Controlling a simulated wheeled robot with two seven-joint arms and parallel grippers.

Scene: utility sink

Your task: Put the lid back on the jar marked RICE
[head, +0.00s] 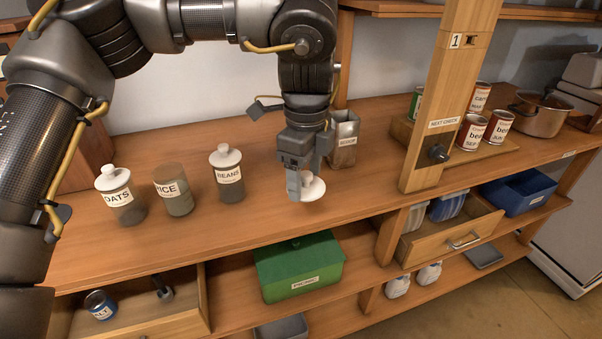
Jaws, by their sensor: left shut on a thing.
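The RICE jar (174,192) stands upright on the wooden counter without a lid, between the OATS jar (120,196) and the BEANS jar (228,172), which both wear white knobbed lids. My left gripper (304,190) is to the right of the jars, pointing down over the counter. It is shut on a white lid (313,188), which is partly hidden behind the fingers. Whether the lid touches the counter I cannot tell. My right gripper is not in view.
A SCOOP container (344,140) stands just behind the gripper. A wooden post (446,110) rises to the right, with several cans (472,132) and a pot (538,114) beyond. Below are a green box (298,266) and open drawers. The counter between BEANS and the gripper is clear.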

